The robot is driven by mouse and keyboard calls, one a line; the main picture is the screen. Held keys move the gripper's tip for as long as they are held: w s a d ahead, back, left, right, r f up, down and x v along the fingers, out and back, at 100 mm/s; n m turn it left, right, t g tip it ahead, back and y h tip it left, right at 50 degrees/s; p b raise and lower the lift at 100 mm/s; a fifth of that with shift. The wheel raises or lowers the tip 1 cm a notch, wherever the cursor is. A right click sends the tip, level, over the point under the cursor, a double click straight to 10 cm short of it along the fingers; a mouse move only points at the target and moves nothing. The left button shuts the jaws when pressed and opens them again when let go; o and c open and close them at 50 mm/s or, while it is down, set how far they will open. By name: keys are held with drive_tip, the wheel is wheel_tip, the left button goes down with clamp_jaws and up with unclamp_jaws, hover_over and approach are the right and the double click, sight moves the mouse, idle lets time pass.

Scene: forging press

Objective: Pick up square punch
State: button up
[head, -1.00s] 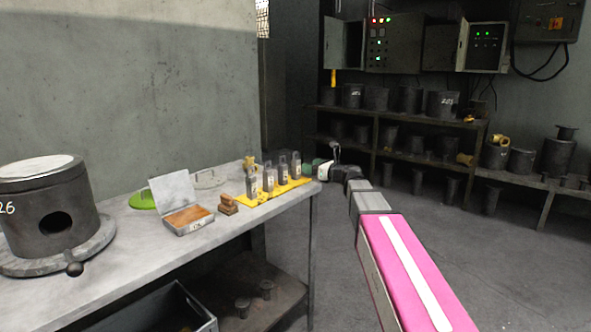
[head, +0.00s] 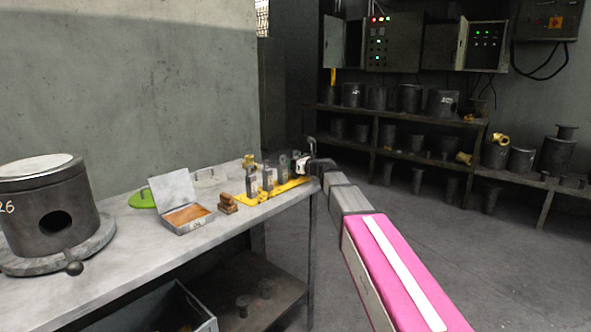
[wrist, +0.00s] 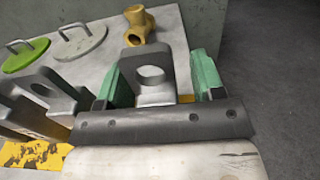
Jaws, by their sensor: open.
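Several grey metal punches stand upright in a row on a yellow plate (head: 247,199) near the table's far right corner. In the wrist view, a punch with a round hole in its top (wrist: 153,75) stands between the green fingers of my gripper (wrist: 164,78). The fingers are open, one on each side of it, and whether they touch it is unclear. Two more punches (wrist: 58,93) stand to the left. In the head view, my gripper (head: 303,166) is at the right end of the row. Its body hides the lower part of the punch, and I cannot tell which punch is square.
A brass fitting (wrist: 140,24), a grey lid (wrist: 80,42) and a green lid (wrist: 25,56) lie beyond the punches. A large cylinder (head: 45,210) stands far left. Open floor lies right.

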clamp_jaws()
drive_tip(key=shift+r, duration=0.1)
